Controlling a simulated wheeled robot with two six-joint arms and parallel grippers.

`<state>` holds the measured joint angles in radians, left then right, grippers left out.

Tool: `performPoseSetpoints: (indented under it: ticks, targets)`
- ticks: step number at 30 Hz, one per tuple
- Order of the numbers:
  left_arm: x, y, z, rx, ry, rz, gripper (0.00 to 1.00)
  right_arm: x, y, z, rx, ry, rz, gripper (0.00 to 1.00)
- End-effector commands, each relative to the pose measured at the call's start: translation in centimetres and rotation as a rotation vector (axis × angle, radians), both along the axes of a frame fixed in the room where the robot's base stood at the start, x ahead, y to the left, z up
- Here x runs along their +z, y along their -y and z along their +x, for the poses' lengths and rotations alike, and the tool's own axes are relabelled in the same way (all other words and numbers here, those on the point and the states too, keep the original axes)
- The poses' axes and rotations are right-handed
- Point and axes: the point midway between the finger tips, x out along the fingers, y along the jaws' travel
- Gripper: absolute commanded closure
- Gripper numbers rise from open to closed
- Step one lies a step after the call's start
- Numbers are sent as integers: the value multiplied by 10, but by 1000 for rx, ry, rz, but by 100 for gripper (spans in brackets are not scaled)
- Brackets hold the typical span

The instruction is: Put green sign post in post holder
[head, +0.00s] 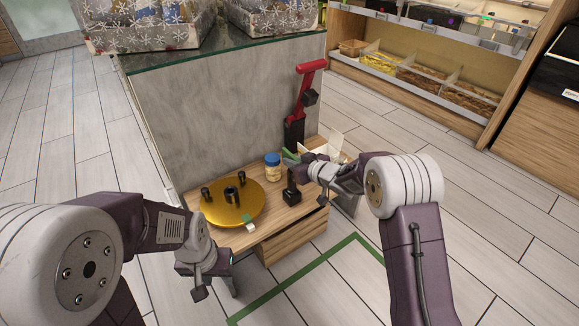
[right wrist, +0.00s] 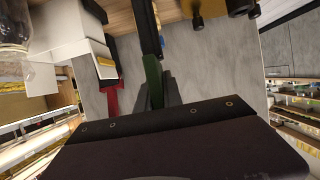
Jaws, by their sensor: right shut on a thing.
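My right gripper (head: 302,163) is over the low wooden table and shut on the green sign post (head: 290,155). In the right wrist view the green sign post (right wrist: 153,80) shows as a narrow green strip between the dark fingers (right wrist: 154,92). The gripper and arm hide part of it. A black upright piece with a square base (head: 291,194) stands on the table just below the gripper and may be the post holder. My left gripper (head: 205,268) hangs in front of the table, apart from everything on it; its fingers are not clear.
A round gold plate (head: 247,212) with black pegs lies on the left of the table. A red arm on a black stand (head: 306,92) rises at the back beside the grey counter wall (head: 225,110).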

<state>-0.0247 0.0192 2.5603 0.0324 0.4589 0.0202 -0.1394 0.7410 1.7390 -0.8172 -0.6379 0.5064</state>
Motion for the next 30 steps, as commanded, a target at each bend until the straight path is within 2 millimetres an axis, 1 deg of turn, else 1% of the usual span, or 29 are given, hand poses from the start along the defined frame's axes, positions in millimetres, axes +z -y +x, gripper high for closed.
performPoseSetpoints:
  ticks: [2, 5, 6, 8, 16, 20, 23, 30]
  targets:
    - [2, 0, 0, 0, 1, 0, 64, 2, 0, 0, 0, 1, 1, 100]
    - [1, 0, 0, 0, 1, 0, 64, -1, 0, 0, 0, 0, 0, 100]
    - [1, 0, 0, 0, 1, 0, 64, -1, 0, 0, 0, -1, -1, 84]
    - [1, 0, 0, 0, 1, 0, 64, -1, 0, 0, 0, -1, -1, 68]
    - [1, 0, 0, 0, 1, 0, 64, 0, 0, 0, 0, 0, 0, 68]
    - [6, 0, 0, 0, 1, 0, 64, 6, 3, -4, -1, -1, 0, 68]
    - [16, 0, 0, 0, 1, 0, 64, 15, 13, -16, -4, -3, 0, 68]
    - [41, 0, 0, 0, 1, 0, 64, 37, 44, -58, -4, -1, 0, 68]
